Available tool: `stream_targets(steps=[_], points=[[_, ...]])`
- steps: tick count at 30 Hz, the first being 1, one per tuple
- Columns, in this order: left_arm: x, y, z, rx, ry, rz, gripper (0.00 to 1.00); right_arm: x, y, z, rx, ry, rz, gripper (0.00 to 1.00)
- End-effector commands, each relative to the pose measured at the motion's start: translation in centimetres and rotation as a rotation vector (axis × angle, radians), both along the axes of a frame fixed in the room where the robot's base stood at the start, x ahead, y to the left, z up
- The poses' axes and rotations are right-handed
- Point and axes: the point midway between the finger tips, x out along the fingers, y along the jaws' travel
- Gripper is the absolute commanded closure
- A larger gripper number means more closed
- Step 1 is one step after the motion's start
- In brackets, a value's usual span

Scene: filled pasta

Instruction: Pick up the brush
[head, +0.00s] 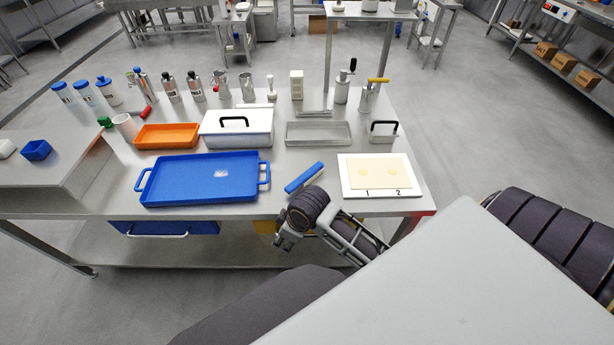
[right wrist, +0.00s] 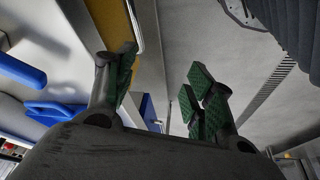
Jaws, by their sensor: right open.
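A blue bar-shaped thing (head: 304,177), which looks like the brush, lies slanted on the steel table between the blue tray and the white board. I cannot make out its bristles. My right gripper (head: 283,242) is at the table's front edge, nearer to me than the brush and apart from it. In the right wrist view its green-padded fingers (right wrist: 165,90) are spread with nothing between them. A rounded blue bar, likely the brush (right wrist: 20,70), shows at the left edge there, outside the fingers. My left gripper is not in view.
A blue tray (head: 150,187) lies left of the brush and a white board (head: 346,184) with a pasta sheet right of it. Behind stand an orange tray (head: 140,140), a lidded white box (head: 262,140) and a metal tray (head: 290,140). Bare tabletop surrounds the brush.

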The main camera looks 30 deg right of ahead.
Motion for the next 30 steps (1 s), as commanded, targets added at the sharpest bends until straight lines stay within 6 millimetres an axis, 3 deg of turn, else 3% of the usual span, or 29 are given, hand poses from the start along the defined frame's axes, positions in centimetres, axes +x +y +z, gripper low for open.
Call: stream_targets(steps=[14, 30], points=[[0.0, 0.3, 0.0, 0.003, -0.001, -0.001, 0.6, 3.7, 1.8, 1.8, -0.066, -0.022, 0.365, 0.46], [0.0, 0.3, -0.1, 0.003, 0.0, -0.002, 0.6, 7.9, -0.5, 3.4, -0.182, 0.007, 0.728, 0.46]])
